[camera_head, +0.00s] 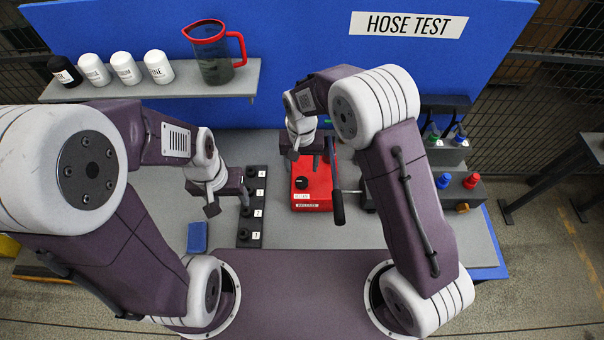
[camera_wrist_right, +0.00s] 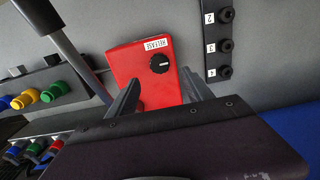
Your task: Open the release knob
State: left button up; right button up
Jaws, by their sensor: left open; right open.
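The release knob is a small round black knob (camera_head: 302,182) on the top of a red box (camera_head: 318,188) labelled RELEASE. In the right wrist view the knob (camera_wrist_right: 159,63) shows a white pointer mark, with the red box (camera_wrist_right: 125,60) around it. My right gripper (camera_head: 306,156) is above the back part of the red box. In the right wrist view its fingers (camera_wrist_right: 160,80) are apart, empty, and point toward the box, with the knob beyond them and between their lines. My left gripper (camera_head: 229,200) is open and empty, over the numbered black strip's left side.
A lever with a black handle (camera_head: 338,207) stands just right of the red box. A black strip with numbered knobs (camera_head: 250,237) lies to its left, near a blue block (camera_head: 197,237). Coloured connectors (camera_head: 444,181) are at the right. A shelf (camera_head: 205,87) holds bottles and a jug.

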aim_at(302, 181)
jog(key=f, duration=0.1)
jog(key=f+p, duration=0.1)
jog(key=f, duration=0.1)
jog(key=shift+s+d, duration=0.1)
jog(key=shift+s, duration=0.25)
jog(key=f+p, duration=0.1)
jog(key=f, duration=0.1)
jog(key=w+f, duration=0.1)
jog(key=f, duration=0.1)
jog(key=shift+f+p, duration=0.3)
jog(key=shift+p, duration=0.05)
jog(key=shift+f, duration=0.35)
jog(key=shift+s+f, duration=0.1)
jog(key=shift+s, duration=0.15)
grip_shut()
